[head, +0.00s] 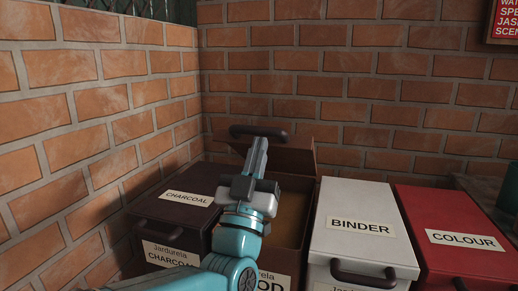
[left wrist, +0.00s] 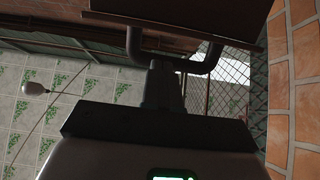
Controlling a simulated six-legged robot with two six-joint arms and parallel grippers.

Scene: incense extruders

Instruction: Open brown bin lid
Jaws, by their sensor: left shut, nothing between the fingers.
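The brown bin (head: 292,230), its front label partly hidden and ending in "OD", stands between the charcoal and binder bins. Its lid (head: 285,158) is raised and tilted back, and the tan contents show below it. The dark lid handle (head: 240,131) is at the lid's upper edge. My left gripper (head: 259,145) is shut and empty, reaching over the bin with its fingertips at the handle; whether they touch cannot be told. In the left wrist view the shut fingers (left wrist: 166,85) point at the handle (left wrist: 202,66) below the lid (left wrist: 180,24). My right gripper is out of view.
A dark charcoal bin (head: 176,216) is at left, and a white binder bin (head: 357,200) and red colour bin (head: 446,211) are at right, all with lids down. A brick wall (head: 360,70) is close behind and at left.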

